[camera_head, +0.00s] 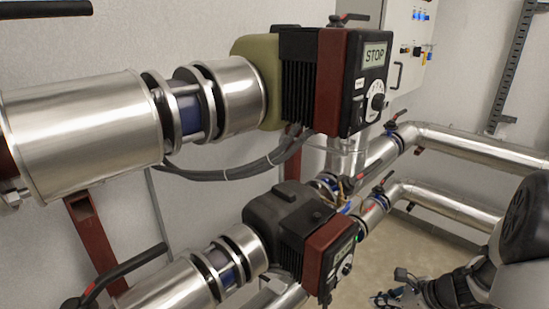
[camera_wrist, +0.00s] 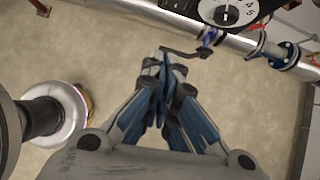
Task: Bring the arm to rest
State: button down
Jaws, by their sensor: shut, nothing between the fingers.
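My gripper (camera_wrist: 165,62) shows in the wrist view with its blue-grey fingers drawn together and nothing between them. It hangs over the bare floor, with a pipe and a dial behind its tips. In the head view my gripper (camera_head: 382,299) is at the bottom edge, right of the lower pump, and is partly cut off. My arm is folded in the lower right corner of that view. I cannot tell the exact gap between the fingertips and the pipe.
An upper pump (camera_head: 345,80) shows "STOP" on its display. A lower pump (camera_head: 300,235) sits below it. Silver pipes (camera_head: 480,148) with valves run to the right. A black-handled lever (camera_head: 122,268) stands at lower left. The floor (camera_wrist: 115,60) around the gripper is clear.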

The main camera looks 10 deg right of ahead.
jog(key=s+a+r+n+g, duration=0.1)
jog(key=s+a+r+n, duration=0.2)
jog(key=a+r+n, duration=0.4)
jog(key=s+a+r+n+g, duration=0.1)
jog(key=s+a+r+n, duration=0.1)
jog(key=a+r+n, duration=0.5)
jog(key=s+a+r+n+h, duration=0.2)
jog(key=s+r+n, duration=0.1)
jog(key=s+n, duration=0.3)
jog(key=s+a+r+n+h, duration=0.2)
jog(key=s+a+r+n, duration=0.1)
jog(key=s+n, duration=0.4)
jog(key=shift+s+a+r+n+t+h, duration=0.3)
jog(key=shift+s+r+t+h, duration=0.15)
jog(key=shift+r, duration=0.2)
dwell(2.6)
